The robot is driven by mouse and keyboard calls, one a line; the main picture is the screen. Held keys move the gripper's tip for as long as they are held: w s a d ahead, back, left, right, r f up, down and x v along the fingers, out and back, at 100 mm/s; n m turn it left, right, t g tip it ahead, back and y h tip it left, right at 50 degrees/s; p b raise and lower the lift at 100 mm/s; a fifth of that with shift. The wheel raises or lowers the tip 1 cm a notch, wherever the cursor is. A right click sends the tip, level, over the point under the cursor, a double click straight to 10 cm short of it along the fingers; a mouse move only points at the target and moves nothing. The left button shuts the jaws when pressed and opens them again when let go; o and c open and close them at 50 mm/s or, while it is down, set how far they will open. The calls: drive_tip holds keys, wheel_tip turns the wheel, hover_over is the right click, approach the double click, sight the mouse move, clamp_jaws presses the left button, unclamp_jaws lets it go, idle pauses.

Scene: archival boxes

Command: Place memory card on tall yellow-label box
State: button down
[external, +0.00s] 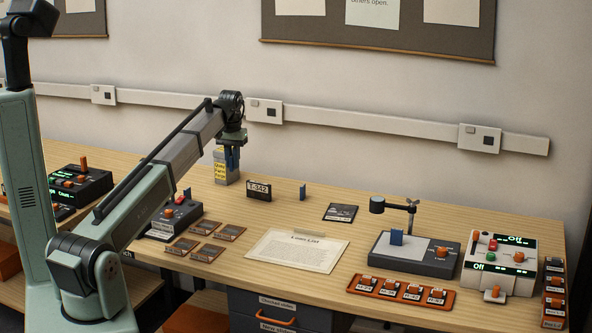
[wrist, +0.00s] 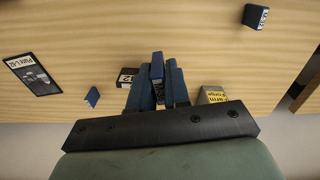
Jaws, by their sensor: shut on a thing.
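My gripper (external: 232,160) hangs over the back left of the table. In the wrist view, its blue fingers (wrist: 163,80) are shut on a narrow dark-blue card with a pale label (wrist: 157,70), which I take as the memory card. In the external view the held card cannot be told from the fingers. The grey tall yellow-label box (external: 222,172) stands upright below and close to the fingers. In the wrist view the box (wrist: 214,95) shows just right of the fingers, partly hidden by the gripper body. I cannot tell whether card and box touch.
The black T-342 box (external: 259,190) stands right of the yellow-label box. Other blue pieces stand nearby (external: 302,192) and by a control unit (external: 187,193). A photo card (external: 340,212), paper list (external: 298,250) and several brown tiles (external: 206,253) lie on the table.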

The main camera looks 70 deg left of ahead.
drive_tip(key=w+a+r+m, duration=0.15)
drive_tip(key=a+r, duration=0.35)
drive_tip(key=a, duration=0.6)
drive_tip(key=w+a+r, duration=0.3)
drive_tip(key=a+r, duration=0.1)
drive_tip(key=a, duration=0.8)
drive_tip(key=shift+s+d+f, duration=0.1)
drive_tip(key=shift+d+f, duration=0.05)
drive_tip(key=shift+f, duration=2.15)
drive_tip(key=shift+s+d+f, duration=0.1)
drive_tip(key=shift+f, duration=2.15)
drive_tip(key=shift+f, duration=0.2)
drive_tip(key=c, duration=1.1)
unclamp_jaws()
drive_tip(key=shift+r, duration=0.1)
wheel_tip(320, 180, up, 12)
drive_tip(key=shift+r, duration=0.1)
